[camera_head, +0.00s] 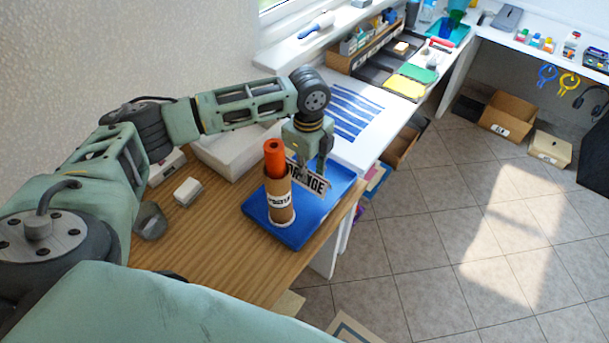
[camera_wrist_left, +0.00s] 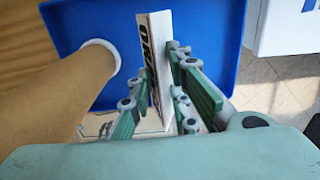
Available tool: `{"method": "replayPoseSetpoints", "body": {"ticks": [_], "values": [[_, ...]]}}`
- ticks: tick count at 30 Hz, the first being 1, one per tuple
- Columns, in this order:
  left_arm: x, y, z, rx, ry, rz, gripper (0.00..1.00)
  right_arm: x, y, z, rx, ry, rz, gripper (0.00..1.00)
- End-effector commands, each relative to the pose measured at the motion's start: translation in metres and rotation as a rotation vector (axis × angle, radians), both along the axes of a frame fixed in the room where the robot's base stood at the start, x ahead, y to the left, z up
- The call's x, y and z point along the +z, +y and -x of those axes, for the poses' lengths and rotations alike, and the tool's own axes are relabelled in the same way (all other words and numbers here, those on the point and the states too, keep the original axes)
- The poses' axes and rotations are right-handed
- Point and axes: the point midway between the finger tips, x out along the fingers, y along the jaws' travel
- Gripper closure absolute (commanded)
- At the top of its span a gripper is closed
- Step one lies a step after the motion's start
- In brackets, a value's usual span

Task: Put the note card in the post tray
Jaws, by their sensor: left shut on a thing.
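The white note card (camera_head: 311,180) with black lettering is held upright between the fingers of my left gripper (camera_head: 317,168). In the left wrist view the card (camera_wrist_left: 157,60) stands between the two green fingers of the gripper (camera_wrist_left: 165,95), over the blue tray (camera_wrist_left: 215,50). The blue tray (camera_head: 337,184) lies on the wooden desk near its right edge. I cannot tell whether the card touches the tray. My right gripper is not in view.
A white box (camera_head: 225,153) and a small white block (camera_head: 187,192) lie on the wooden desk (camera_head: 200,245) to the left. Behind is a white counter with a blue-striped mat (camera_head: 348,112) and coloured trays. The tiled floor at right is mostly clear.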

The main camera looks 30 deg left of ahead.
Motion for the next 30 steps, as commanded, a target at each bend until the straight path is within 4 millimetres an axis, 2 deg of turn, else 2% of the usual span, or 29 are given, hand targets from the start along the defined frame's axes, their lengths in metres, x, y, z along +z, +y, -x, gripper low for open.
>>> {"method": "replayPoseSetpoints", "body": {"ticks": [5, 12, 24, 25, 30], "values": [[-0.010, 0.008, 0.001, -0.001, 0.002, 0.000, 0.93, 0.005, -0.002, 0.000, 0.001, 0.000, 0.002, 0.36], [-0.041, 0.008, 0.001, -0.001, 0.002, 0.000, 0.93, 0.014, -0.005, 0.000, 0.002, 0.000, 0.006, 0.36], [-0.048, 0.008, 0.001, 0.000, 0.000, 0.000, 0.93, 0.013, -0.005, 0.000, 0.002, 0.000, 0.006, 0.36], [-0.048, 0.008, 0.001, -0.001, 0.000, 0.000, 0.81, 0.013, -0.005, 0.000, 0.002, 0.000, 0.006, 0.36], [-0.048, 0.008, 0.001, 0.000, 0.000, 0.000, 0.66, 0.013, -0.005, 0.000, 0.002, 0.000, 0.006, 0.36]]}}
